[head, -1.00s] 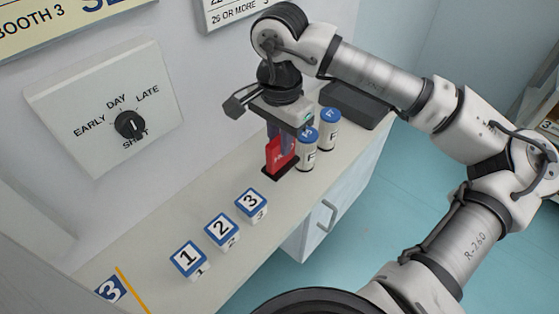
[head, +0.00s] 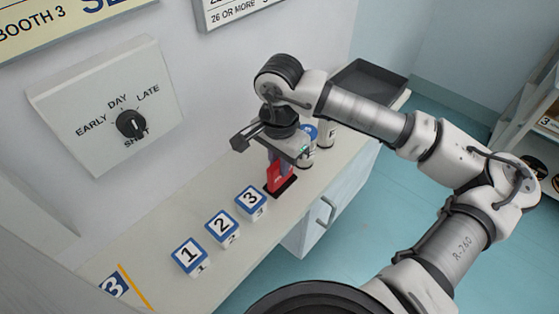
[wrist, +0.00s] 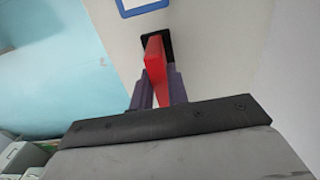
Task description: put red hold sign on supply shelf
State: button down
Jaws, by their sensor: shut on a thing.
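The red hold sign (head: 275,179) is a small upright red plate on a black base, at the counter just right of the block marked 3. My gripper (head: 281,166) points down from above and is shut on the sign's upper part. In the wrist view the red sign (wrist: 155,57) stands between the two purple fingers (wrist: 157,88), with its dark base beyond. I cannot tell whether the base touches the counter. A white shelf unit (head: 541,122) stands at the right edge; no label shows that it is the supply shelf.
Blocks marked 1 (head: 190,256), 2 (head: 222,228) and 3 (head: 251,202) stand in a row on the counter (head: 165,250). Blue-capped bottles (head: 327,136) stand behind my gripper, partly hidden. A dark tray (head: 368,80) is at the counter's far end. Blue floor is open to the right.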

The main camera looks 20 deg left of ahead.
jog(key=c, duration=1.4)
grip_release()
jog(key=shift+o, duration=0.2)
notch_tip(320, 180, up, 12)
jog(key=shift+b, duration=0.45)
